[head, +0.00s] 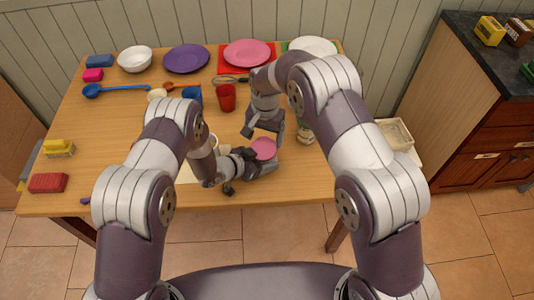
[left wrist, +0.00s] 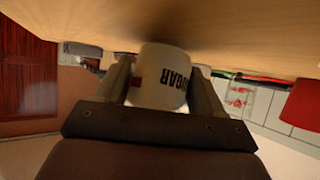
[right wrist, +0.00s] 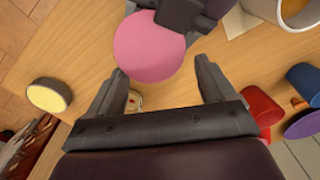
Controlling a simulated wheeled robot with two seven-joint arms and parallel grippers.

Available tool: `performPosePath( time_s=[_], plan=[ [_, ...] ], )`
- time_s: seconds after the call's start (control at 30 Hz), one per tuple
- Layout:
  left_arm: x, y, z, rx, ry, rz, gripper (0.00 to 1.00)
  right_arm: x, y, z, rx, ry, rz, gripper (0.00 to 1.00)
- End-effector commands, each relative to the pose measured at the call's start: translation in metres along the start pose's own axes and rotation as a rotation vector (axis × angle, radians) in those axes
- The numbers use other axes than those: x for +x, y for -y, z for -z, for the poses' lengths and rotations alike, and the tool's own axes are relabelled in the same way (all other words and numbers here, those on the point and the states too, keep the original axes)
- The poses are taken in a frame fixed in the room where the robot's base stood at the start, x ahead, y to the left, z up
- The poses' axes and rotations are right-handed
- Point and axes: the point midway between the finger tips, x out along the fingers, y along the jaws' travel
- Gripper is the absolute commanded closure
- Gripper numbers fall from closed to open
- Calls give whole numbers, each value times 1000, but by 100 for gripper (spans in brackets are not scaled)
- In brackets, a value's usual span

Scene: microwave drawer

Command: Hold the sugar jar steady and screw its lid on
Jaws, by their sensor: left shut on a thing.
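The sugar jar (left wrist: 160,84) is white with black SUGAR lettering, and in the left wrist view it sits between the fingers of my left gripper (left wrist: 160,95), which is shut on it. A round pink lid (head: 264,148) covers the jar's top in the head view. It also shows as a flat pink disc in the right wrist view (right wrist: 148,48); I cannot tell whether it is screwed tight. My right gripper (right wrist: 163,68) is open and empty, with its fingers apart just short of the lid. In the head view it is just behind the lid (head: 263,132).
A red cup (head: 227,98) and a blue cup (head: 193,93) stand behind my grippers. A yellow-topped round container (right wrist: 50,95) stands to one side. Bowls and plates, including a purple plate (head: 186,58), line the table's back. The wooden table (head: 110,150) has free room at left.

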Motion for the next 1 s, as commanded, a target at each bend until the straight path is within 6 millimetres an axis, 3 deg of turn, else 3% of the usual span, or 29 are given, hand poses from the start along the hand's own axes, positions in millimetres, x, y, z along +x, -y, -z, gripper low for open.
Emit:
performPosePath(
  time_s=[0.03,0.53,1.0],
  plan=[
    [2,12,7,-5,-17,27,88,14,-8,-15,8,47,-31,9],
    [1,5,2,-6,-7,15,89,6,-7,-8,6,30,-22,9],
    [1,2,-2,-9,2,9,89,-40,-5,-7,5,26,-19,9]
  ],
)
